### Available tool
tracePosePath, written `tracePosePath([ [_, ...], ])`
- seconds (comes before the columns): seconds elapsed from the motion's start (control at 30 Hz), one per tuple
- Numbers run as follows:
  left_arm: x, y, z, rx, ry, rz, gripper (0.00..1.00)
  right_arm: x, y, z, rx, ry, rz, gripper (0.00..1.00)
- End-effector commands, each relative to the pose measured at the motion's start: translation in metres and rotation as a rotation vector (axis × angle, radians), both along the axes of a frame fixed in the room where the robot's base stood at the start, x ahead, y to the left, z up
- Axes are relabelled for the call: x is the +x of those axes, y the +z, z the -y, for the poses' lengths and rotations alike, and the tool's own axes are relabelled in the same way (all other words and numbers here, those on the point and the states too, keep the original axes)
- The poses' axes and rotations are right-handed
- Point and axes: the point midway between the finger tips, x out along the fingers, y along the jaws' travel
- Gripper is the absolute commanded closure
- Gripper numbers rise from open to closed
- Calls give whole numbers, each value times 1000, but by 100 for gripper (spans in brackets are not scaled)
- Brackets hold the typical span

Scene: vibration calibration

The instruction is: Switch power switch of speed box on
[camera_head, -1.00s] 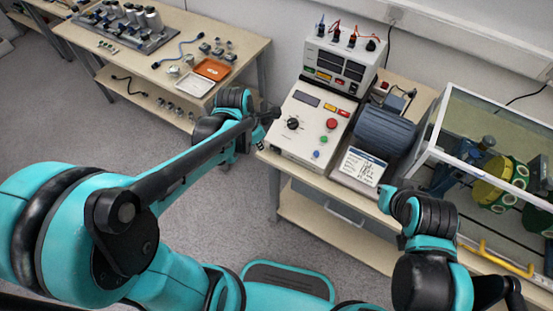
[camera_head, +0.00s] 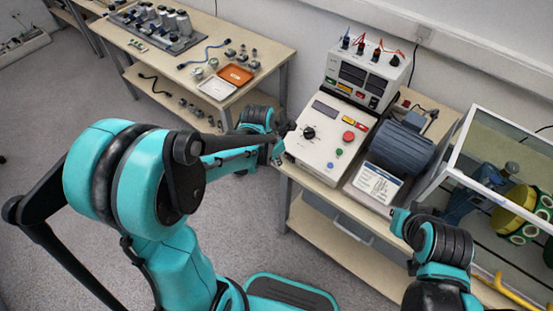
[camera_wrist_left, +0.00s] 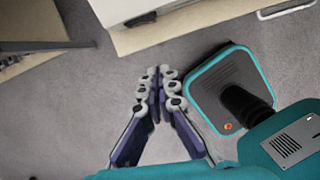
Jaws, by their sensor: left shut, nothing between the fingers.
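The speed box (camera_head: 322,150) is a white sloped panel box with a black knob (camera_head: 309,132), a red button (camera_head: 348,136), and small green and blue buttons, at the edge of the bench. My left gripper (camera_head: 279,150) is just left of the box in the head view, partly hidden by its own arm. In the left wrist view the gripper (camera_wrist_left: 158,75) is shut and empty, its tips just short of the bench edge. There, a small black part (camera_wrist_left: 140,18) shows on the front side of the white box; I cannot tell if it is the power switch.
A meter unit (camera_head: 366,75) with cables stands behind the box. A blue-grey motor (camera_head: 403,148) and a white label card (camera_head: 378,183) are to its right. A glass-walled case (camera_head: 462,150) is further right. Another table (camera_head: 265,52) stands at the back left.

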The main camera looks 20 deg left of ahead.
Motion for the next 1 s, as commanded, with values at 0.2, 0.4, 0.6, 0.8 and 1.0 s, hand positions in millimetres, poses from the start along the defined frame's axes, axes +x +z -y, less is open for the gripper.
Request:
tracePosePath([
  [0.2,11,-51,6,0,-2,0,100,0,-25,0,0,0,0,100],
  [0.4,34,-54,18,0,-3,1,100,0,-33,0,0,0,0,100],
  [0.6,46,-53,24,0,-2,0,100,0,-36,0,0,0,0,100],
  [0.8,48,-52,24,1,-1,1,100,0,-35,0,0,0,0,100],
  [1.0,48,-52,23,1,-3,0,100,0,-35,0,0,0,0,100],
])
